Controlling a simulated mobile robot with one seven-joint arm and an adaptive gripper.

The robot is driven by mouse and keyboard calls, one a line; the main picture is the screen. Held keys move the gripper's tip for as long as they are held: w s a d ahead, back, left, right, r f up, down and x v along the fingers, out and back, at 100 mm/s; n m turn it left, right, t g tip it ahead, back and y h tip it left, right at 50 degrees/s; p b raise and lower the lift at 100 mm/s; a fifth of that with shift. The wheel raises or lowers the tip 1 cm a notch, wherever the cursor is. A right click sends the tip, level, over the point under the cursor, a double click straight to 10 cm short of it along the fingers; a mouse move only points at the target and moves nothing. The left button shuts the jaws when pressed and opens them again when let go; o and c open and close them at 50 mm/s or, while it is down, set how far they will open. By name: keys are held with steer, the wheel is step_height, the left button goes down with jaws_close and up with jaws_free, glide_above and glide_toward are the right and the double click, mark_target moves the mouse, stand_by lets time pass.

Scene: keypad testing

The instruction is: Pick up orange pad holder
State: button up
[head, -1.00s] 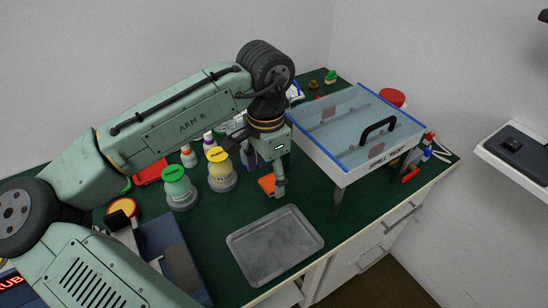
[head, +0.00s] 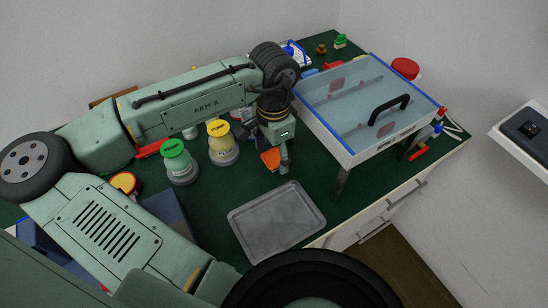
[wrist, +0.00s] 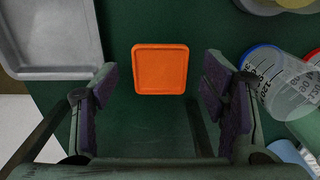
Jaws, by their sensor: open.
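The orange pad holder (wrist: 161,69) is a small square with a raised rim, lying flat on the green table in the wrist view. In the head view the orange pad holder (head: 270,159) shows partly, beside and behind my gripper (head: 284,162). In the wrist view my gripper (wrist: 160,88) is open, with dark pads spread to either side. The pad holder lies ahead of the fingers, roughly centred between them, with a gap on both sides. Nothing is between the pads.
A grey metal tray (head: 277,221) lies in front of the gripper. A yellow-topped bottle (head: 222,148) and a green-topped bottle (head: 179,165) stand left. A clear-lidded white box (head: 365,100) on legs stands right. A clear measuring cup (wrist: 283,82) lies close to the right finger.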

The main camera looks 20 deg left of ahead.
steer(key=shift+f, duration=1.35)
steer(key=shift+c, duration=0.4)
steer(key=c, duration=1.3)
steer(key=shift+o, duration=0.2)
steer(key=shift+r, duration=0.1)
